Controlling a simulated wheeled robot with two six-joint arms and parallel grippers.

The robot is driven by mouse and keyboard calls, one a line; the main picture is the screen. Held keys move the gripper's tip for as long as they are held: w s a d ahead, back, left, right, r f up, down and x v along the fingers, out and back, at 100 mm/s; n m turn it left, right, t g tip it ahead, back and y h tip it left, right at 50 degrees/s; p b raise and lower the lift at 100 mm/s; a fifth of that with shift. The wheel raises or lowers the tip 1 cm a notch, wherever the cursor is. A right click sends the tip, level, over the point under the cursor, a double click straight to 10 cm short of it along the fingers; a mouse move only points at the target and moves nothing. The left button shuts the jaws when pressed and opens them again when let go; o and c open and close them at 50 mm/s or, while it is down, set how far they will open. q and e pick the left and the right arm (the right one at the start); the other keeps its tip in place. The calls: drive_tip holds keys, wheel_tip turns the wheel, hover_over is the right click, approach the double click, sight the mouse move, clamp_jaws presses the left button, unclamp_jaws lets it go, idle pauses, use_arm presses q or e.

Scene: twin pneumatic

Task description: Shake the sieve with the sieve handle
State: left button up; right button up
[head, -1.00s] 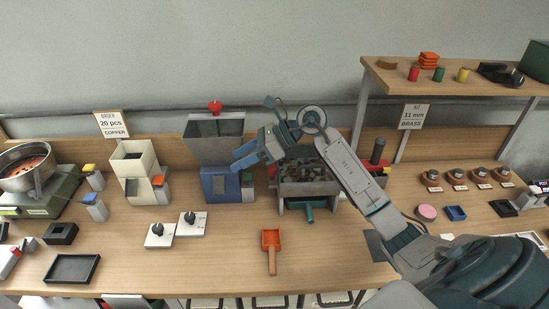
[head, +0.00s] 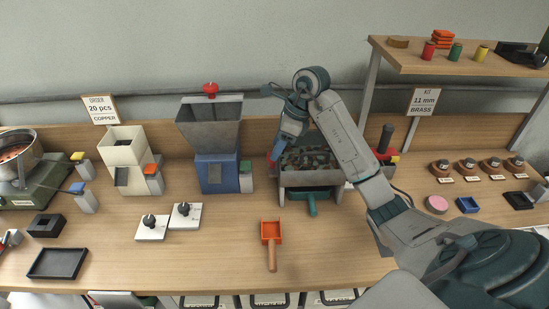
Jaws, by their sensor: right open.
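The sieve (head: 312,181) is a grey box tray right of the middle, with dark and greenish bits in its top. A teal handle (head: 311,208) sticks out at its front, low down. A black upright handle (head: 386,136) on a red base stands just right of the sieve, partly behind my arm. I cannot tell from the picture which of the two is the sieve handle. My right gripper (head: 274,160) is open, pointing down at the sieve's left rim. Its fingers are small and partly overlap the rim; contact is unclear. My left gripper is not in view.
A grey hopper with a blue base (head: 215,174) stands close left of my gripper. An orange scoop (head: 271,240) lies in front. A raised wooden shelf (head: 400,57) is at the back right. The table front between scoop and black tray (head: 58,263) is mostly clear.

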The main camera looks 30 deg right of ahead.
drive_tip(key=shift+w+a+f, duration=0.15)
drive_tip(key=shift+a+f, duration=0.1)
drive_tip(key=shift+f, duration=0.4)
drive_tip(key=shift+a+f, duration=0.15)
drive_tip(key=shift+f, duration=0.3)
drive_tip(key=shift+w, duration=0.1)
